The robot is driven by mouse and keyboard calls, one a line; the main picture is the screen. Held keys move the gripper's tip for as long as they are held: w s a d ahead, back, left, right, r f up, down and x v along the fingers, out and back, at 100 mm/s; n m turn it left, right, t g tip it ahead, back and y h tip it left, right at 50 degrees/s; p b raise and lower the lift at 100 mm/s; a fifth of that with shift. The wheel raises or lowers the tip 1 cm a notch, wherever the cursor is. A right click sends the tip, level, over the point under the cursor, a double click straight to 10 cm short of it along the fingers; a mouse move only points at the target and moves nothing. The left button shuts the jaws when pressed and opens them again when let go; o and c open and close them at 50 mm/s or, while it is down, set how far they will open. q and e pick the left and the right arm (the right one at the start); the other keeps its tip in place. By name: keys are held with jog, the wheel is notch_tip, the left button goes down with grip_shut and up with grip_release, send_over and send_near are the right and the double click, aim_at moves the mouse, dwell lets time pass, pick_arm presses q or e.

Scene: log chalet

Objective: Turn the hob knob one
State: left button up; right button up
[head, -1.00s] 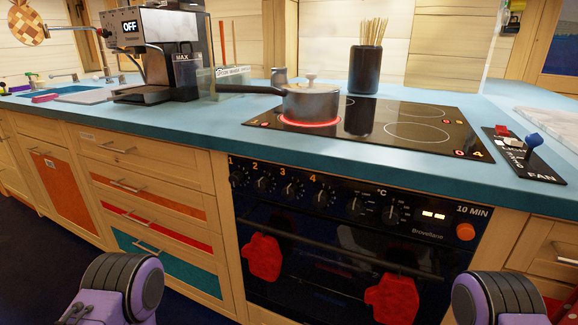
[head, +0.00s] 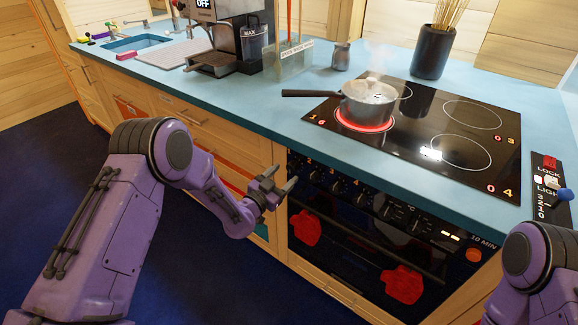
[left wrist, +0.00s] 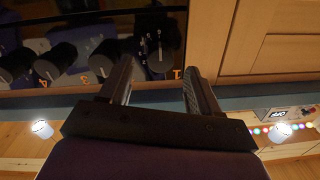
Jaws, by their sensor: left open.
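Hob knob one (head: 297,167) is a small dark knob at the left end of the row on the black oven front. In the left wrist view the knob (left wrist: 157,48) shows beside an orange 1, just beyond the fingertips. My left gripper (head: 286,177) is open and empty, in front of the panel's left end close to knob one. Its two fingers (left wrist: 160,78) are spread apart, and I see no contact with the knob. My right gripper is out of view; only part of my right arm shows at the lower right.
A steaming pot (head: 368,100) stands on a glowing red ring of the black hob (head: 430,125), its handle pointing left. Knobs two (head: 316,176), three (head: 337,186) and four (head: 360,194) sit close by. Red mitts (head: 305,228) hang below. A coffee machine (head: 222,45) stands left.

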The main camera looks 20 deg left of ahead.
aim_at(290, 169)
pick_arm(q)
jog(key=shift+x, duration=1.95)
jog(key=c, duration=1.1)
jog(key=shift+o, duration=0.2)
